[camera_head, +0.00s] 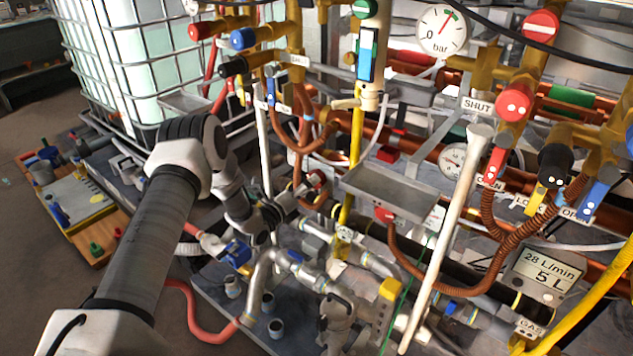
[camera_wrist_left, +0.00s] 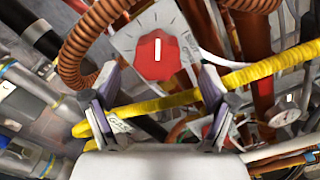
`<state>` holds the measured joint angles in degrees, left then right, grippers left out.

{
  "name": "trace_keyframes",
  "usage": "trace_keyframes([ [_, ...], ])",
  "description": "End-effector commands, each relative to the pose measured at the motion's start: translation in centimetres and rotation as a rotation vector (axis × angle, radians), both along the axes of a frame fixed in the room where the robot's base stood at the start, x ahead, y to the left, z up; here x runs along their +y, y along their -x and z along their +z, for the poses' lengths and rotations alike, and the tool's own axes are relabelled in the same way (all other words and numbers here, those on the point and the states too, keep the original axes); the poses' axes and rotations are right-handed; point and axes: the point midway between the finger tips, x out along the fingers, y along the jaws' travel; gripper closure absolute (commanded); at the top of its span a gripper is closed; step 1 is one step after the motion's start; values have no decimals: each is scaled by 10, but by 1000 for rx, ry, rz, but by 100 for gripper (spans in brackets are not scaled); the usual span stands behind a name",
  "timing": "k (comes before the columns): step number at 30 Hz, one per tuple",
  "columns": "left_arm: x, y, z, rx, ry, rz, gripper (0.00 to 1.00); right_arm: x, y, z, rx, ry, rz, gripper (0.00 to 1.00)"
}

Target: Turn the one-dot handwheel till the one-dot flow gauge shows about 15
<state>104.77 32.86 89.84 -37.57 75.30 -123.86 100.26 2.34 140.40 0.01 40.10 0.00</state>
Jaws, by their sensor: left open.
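My left gripper (camera_head: 308,192) reaches into the pipework in the head view. In the left wrist view its two fingers (camera_wrist_left: 157,95) are apart and nothing is held between them. Beyond them is a red faceted knob (camera_wrist_left: 157,52) with a white bar, on a pale square plate with dial marks. A yellow pipe (camera_wrist_left: 160,103) crosses the view between the fingers and below the knob. A digital flow gauge (camera_head: 547,272) at lower right in the head view reads 28 L/min and 5 L. I cannot tell which wheel carries one dot; a red knob (camera_head: 515,101) at right shows more than one pale dot.
A grey tray (camera_head: 385,192) stands right of my left gripper. A pale slanted pipe (camera_head: 447,240) and corrugated copper hoses (camera_head: 430,285) crowd the middle and right. A black knob (camera_head: 553,168) and a round pressure gauge (camera_head: 441,30) are at right. Free floor (camera_head: 30,260) shows at left.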

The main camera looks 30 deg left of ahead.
Motion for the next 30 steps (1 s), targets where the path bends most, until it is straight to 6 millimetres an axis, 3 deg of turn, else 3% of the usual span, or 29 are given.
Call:
trace_keyframes([
  [6, -4, -35, -2, 1, 0, -1, 16, 0, 0, -8, -1, 0, 1, 60],
  [14, -4, -41, -1, 3, 3, 2, 16, 0, 0, -8, -1, 0, 1, 60],
  [15, -4, -40, -1, 3, 3, 2, 20, 0, 0, -8, -1, 0, 1, 60],
  [20, -4, -40, -1, 3, 3, 1, 76, 0, 0, -8, -1, 0, 1, 60],
  [30, -4, -40, -1, 4, 17, 1, 76, 0, 0, -8, -1, 0, 1, 60],
])
